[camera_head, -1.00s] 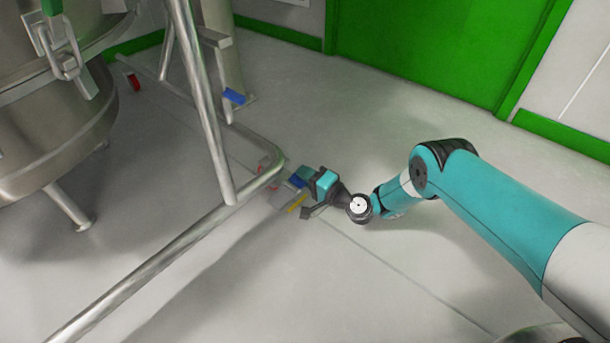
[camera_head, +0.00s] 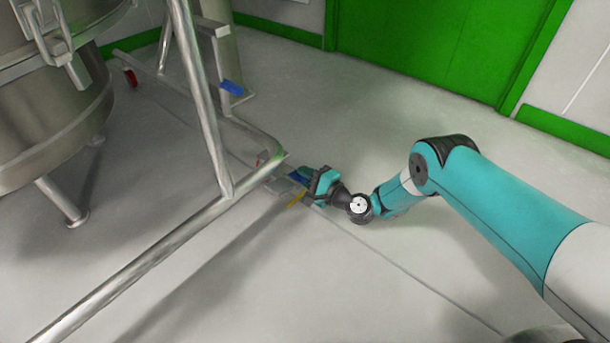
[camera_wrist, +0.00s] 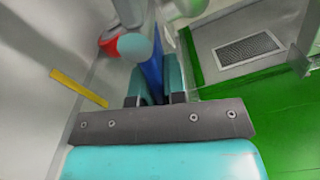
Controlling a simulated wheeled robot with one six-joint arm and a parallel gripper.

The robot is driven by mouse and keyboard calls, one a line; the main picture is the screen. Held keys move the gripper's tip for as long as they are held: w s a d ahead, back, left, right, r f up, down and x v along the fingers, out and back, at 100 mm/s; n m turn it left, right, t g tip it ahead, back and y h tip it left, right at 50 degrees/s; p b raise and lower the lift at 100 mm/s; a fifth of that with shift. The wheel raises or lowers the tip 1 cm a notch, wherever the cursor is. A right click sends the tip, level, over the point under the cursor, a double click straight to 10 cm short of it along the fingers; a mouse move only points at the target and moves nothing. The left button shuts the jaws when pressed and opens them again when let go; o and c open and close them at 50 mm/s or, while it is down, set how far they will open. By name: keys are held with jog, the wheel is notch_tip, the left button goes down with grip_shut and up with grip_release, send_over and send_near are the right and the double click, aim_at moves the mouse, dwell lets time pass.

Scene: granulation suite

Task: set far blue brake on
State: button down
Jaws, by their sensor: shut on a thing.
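A blue brake pedal (camera_head: 298,178) sits low at the near corner of the steel frame, by a caster. My gripper (camera_head: 308,180) is at this pedal, close to the floor. In the wrist view, the teal fingers (camera_wrist: 156,80) are shut on the blue pedal (camera_wrist: 152,68), which stands between them and is partly hidden. A second blue brake pedal (camera_head: 232,88) is farther back on the frame, with nothing touching it. I cannot tell from the pictures whether either brake is on.
A steel frame (camera_head: 150,262) carries a large vessel (camera_head: 50,120) at left. A red caster part (camera_wrist: 110,44) is beside the gripper. A yellow strip (camera_head: 297,199) lies near the gripper. A green door (camera_head: 420,50) is behind. Floor at right is clear.

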jog(key=c, duration=1.2)
grip_release()
jog(key=shift+p+v, duration=8.7)
jog(key=shift+p, duration=0.1)
jog(key=shift+f, duration=0.1)
